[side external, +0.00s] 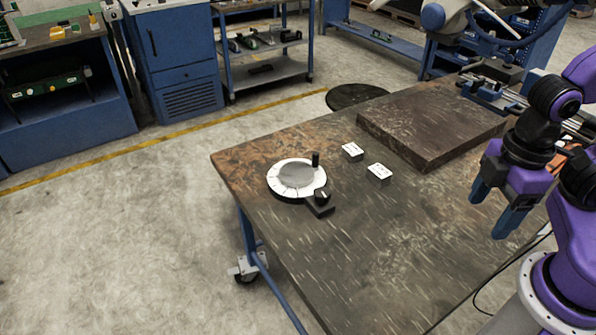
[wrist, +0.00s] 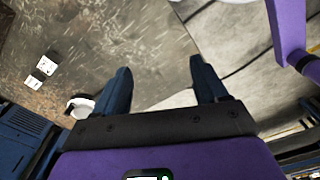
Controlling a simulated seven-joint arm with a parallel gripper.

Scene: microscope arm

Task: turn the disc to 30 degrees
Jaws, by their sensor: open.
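The disc (side external: 297,175) is a grey round plate with a white marked rim, near the table's far left corner in the side view. A black upright peg (side external: 316,160) stands at its edge, and a black block with a pointer (side external: 320,203) sits beside the rim. In the wrist view the disc (wrist: 82,106) shows only in part, left of my gripper. My gripper (side external: 490,208) has blue fingers pointing down. It is open and empty above the right side of the table, well apart from the disc. The wrist view shows its fingers (wrist: 163,88) spread. The dial markings are too small to read.
Two small white-topped blocks, one (side external: 352,151) and another (side external: 379,171), lie right of the disc on the worn table (side external: 365,245). A thick dark slab (side external: 430,125) and a blue vise (side external: 490,92) stand behind. The table's front middle is clear.

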